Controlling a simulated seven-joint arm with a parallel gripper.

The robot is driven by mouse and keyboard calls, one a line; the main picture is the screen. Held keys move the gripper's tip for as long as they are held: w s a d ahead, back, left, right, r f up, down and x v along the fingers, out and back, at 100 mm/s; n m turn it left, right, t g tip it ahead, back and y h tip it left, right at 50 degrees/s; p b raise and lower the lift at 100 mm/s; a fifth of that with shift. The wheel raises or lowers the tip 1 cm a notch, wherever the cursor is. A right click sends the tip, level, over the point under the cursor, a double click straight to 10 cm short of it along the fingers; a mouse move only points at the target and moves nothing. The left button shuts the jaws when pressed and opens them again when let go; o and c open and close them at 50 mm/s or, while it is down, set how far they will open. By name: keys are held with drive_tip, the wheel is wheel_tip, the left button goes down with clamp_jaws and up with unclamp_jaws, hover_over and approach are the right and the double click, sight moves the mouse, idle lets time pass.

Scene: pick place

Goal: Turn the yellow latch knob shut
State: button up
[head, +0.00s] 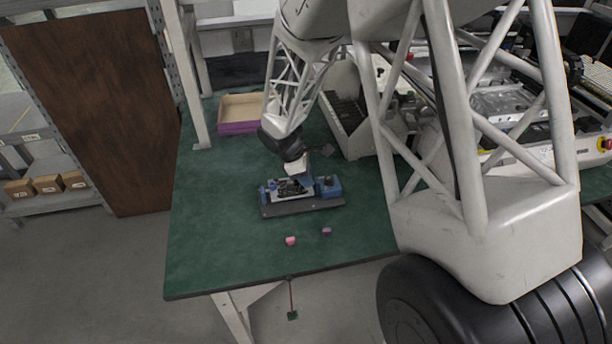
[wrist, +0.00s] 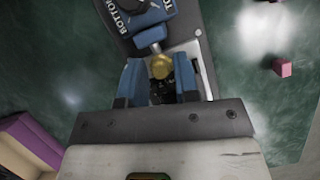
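The yellow latch knob (wrist: 160,67) shows in the wrist view, just past a blue clamp part (wrist: 150,37) on a dark plate marked "BOTTOM". My gripper (wrist: 159,66) has two blue fingers, one on each side of the knob. A gap shows between the knob and each finger, so the gripper looks open. In the head view, the latch device (head: 303,206) has a dark base and blue end blocks. My gripper (head: 297,178) is low over its middle. The knob cannot be made out in the head view.
On the green table (head: 215,220), a pink cube (head: 291,241) and a purple cube (head: 327,231) lie in front of the device. A shallow tray with a purple side (head: 238,128) stands at the back left. A pale rack (head: 345,118) stands behind. The left table area is clear.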

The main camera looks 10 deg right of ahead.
drive_tip(key=shift+c, duration=0.3)
clamp_jaws()
